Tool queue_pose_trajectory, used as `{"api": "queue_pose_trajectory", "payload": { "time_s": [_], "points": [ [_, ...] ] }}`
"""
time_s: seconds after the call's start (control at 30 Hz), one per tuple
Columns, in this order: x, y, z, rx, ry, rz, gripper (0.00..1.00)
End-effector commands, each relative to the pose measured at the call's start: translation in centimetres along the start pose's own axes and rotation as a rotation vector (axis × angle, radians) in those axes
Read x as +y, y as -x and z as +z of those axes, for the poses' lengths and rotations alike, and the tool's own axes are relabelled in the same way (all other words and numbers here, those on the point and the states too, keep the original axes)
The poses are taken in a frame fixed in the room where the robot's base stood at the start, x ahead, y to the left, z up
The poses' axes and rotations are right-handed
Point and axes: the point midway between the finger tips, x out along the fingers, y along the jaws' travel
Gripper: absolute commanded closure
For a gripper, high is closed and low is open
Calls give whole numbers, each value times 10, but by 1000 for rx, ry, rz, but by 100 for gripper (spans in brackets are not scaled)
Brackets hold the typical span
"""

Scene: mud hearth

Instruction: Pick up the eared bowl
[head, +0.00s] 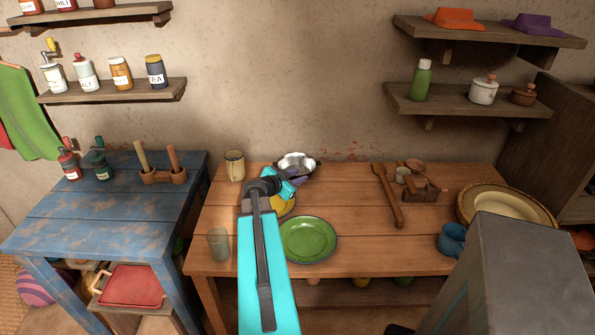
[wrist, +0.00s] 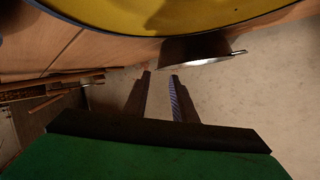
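The eared bowl looks to be the shiny metal bowl (head: 296,161) at the back of the wooden table, with small dark ears at its rim. In the wrist view the bowl (wrist: 195,48) shows edge-on just beyond the fingertips, with one ear sticking out to the right. My gripper (wrist: 160,75) has its two fingers apart with nothing between them. In the head view my teal arm reaches up from the bottom, and its end is just in front of the bowl, hiding part of it. The fingertips are hard to make out there.
A yellow dish (head: 284,207) lies partly under my arm, and its yellow surface (wrist: 180,12) is close in the wrist view. A green plate (head: 308,239) is in front. A cream mug (head: 235,166) and a glass (head: 218,243) stand left. A wooden spoon (head: 389,197) lies right.

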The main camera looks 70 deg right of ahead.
Motion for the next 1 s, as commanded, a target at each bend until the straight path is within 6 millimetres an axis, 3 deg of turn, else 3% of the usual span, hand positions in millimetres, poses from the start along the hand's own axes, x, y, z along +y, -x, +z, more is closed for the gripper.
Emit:
{"api": "queue_pose_trajectory", "payload": {
  "time_s": [0.23, 0.77, 1.0],
  "points": [
    [-1, -22, -1, 1, 0, 0, 76],
    [1, -27, -1, 1, 0, 2, 76],
    [2, -45, -3, 0, 0, 3, 76]
  ]
}}
